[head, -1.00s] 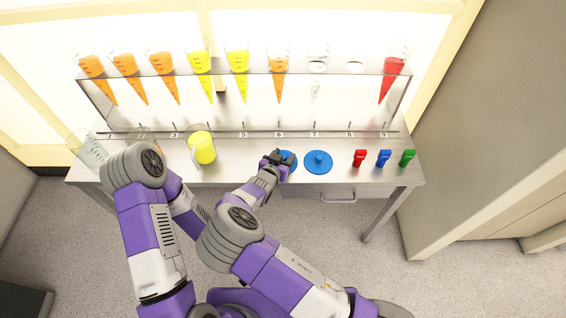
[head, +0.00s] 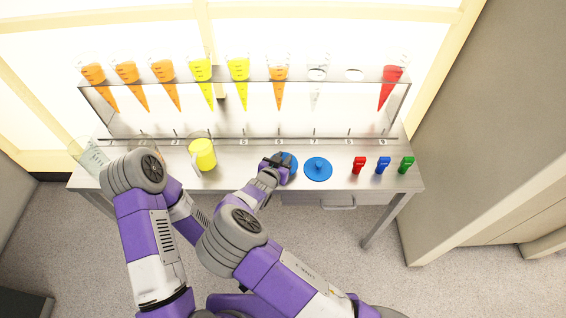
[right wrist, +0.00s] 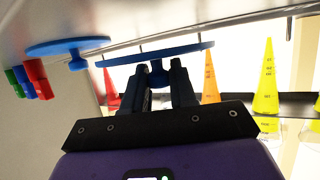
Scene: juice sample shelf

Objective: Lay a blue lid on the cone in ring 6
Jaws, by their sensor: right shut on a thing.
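My right gripper (head: 274,164) is at the front middle of the bench. It is shut on the knob of a blue lid (head: 291,162), which the gripper partly hides. In the right wrist view the lid (right wrist: 157,54) shows nearly edge-on across the closed fingers (right wrist: 158,85). I cannot tell whether it is clear of the bench top. A second blue lid (head: 318,172) lies flat just to its right. The cone in ring 6 (head: 279,88) holds orange liquid and stands in the rack above and behind the gripper. My left gripper is out of view.
The clear rack (head: 130,91) also holds other orange, yellow, red and empty cones; ring 8 (head: 354,74) looks empty. A yellow-filled mug (head: 203,155) and a glass beaker (head: 90,157) stand left. Red (head: 358,165), blue (head: 383,165) and green (head: 406,164) items sit right.

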